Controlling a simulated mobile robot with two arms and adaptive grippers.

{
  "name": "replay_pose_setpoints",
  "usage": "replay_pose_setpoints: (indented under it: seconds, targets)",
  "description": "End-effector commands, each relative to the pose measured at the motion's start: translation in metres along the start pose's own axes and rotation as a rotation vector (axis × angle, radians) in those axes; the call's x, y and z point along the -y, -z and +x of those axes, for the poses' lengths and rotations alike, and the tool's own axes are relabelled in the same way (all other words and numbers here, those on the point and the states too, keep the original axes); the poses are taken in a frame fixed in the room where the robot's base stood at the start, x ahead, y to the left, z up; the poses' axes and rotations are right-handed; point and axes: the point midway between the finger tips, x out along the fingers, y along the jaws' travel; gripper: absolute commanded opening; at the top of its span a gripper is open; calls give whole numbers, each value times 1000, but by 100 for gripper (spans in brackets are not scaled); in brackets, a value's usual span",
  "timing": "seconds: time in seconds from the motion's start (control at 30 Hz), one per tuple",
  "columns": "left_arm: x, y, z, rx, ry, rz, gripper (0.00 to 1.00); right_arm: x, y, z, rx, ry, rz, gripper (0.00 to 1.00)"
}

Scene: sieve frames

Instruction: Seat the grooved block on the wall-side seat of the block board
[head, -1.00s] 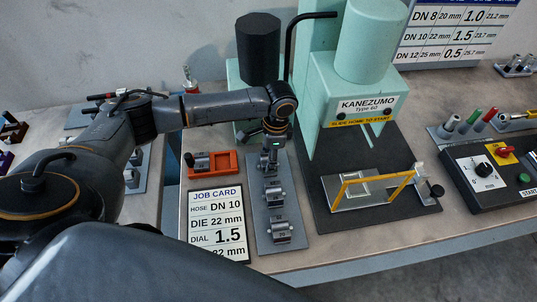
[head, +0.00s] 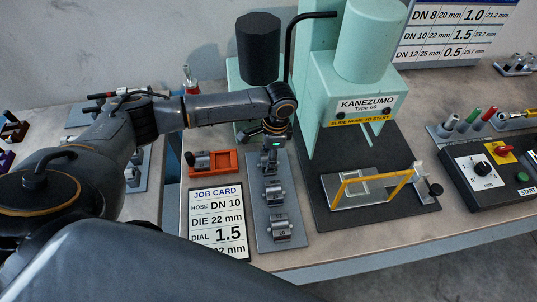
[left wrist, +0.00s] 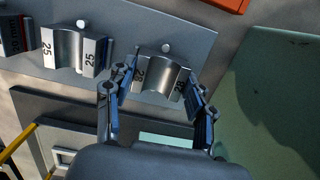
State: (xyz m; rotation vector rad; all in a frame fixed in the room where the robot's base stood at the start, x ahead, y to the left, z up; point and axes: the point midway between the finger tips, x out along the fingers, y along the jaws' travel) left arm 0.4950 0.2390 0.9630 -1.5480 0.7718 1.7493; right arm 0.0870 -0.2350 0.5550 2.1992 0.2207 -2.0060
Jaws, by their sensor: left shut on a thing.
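The grooved block (left wrist: 160,75), a metal piece with a curved channel and the mark 28, is between my left fingers in the left wrist view. My left gripper (left wrist: 162,84) is shut on it at the wall-side end of the grey block board (head: 258,216). In the head view my left gripper (head: 269,157) hides much of that end. The block appears level and in line with the row; I cannot tell whether its underside touches the seat. A block marked 25 (left wrist: 68,48) sits beside it. My right gripper is not in view.
The orange tray (head: 222,163) and job card (head: 217,222) lie left of the board. The green press (head: 352,95) with its dark base and yellow-framed guard (head: 376,186) stands close on the right. A control box (head: 487,172) is farther right.

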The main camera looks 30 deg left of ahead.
Motion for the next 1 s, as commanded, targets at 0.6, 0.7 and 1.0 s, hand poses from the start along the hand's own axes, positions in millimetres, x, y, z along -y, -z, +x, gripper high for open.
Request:
replay_pose_setpoints:
  seconds: [0.6,0.7,1.0]
  targets:
    - [0,1,6,-2,0,0,73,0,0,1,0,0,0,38]
    - [0,1,6,-1,0,0,81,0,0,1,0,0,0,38]
    - [0,1,6,1,-1,0,81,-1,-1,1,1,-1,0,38]
